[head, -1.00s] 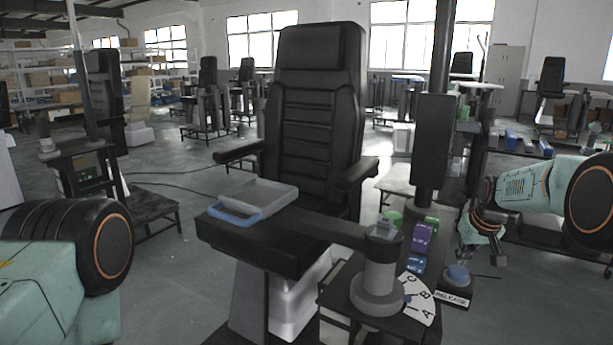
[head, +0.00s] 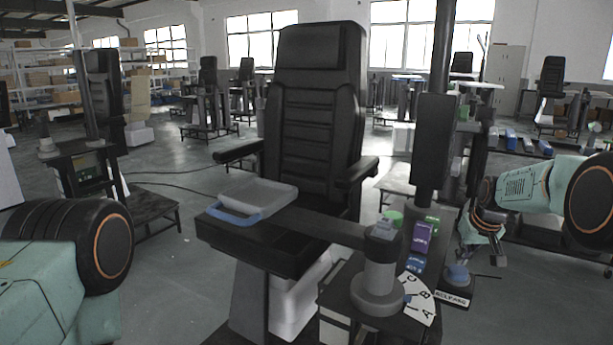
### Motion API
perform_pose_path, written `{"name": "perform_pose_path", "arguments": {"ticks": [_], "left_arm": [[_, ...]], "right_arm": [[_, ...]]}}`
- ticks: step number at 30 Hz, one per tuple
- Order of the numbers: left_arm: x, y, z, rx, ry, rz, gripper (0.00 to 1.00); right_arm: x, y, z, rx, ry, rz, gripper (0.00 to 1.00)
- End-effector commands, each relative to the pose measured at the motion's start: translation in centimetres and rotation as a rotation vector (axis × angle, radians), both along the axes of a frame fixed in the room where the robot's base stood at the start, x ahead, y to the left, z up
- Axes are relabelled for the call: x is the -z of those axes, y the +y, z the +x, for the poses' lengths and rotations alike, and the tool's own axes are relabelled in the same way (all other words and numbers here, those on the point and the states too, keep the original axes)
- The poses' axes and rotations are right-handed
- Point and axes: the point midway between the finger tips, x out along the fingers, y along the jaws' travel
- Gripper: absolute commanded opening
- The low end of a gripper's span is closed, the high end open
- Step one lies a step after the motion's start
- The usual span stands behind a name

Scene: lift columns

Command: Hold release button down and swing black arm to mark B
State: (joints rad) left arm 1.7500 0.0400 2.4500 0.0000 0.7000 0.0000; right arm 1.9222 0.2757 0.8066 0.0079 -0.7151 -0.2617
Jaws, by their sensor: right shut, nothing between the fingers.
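The black arm (head: 325,227) runs left from a grey round post (head: 379,280) across the front of the seat. A white scale plate (head: 419,297) with marks A, B and C fans out at the right of the post's foot. My right gripper (head: 468,257) is shut and empty, just above and beside the button. Whether it touches the button I cannot tell. My left gripper is out of view.
A black padded chair (head: 317,110) stands behind the arm. Purple, green and blue blocks (head: 422,238) lie behind the button box, near a dark upright column (head: 435,140). The floor (head: 180,275) at the left is open.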

Motion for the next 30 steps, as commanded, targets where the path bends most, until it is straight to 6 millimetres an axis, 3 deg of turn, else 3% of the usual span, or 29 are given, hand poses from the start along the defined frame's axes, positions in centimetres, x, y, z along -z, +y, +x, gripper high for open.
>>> {"name": "perform_pose_path", "arguments": {"ticks": [30], "left_arm": [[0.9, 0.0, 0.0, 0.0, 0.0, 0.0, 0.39]], "right_arm": [[1.7, 0.0, 0.0, 0.0, 0.0, 0.0, 0.0]]}}
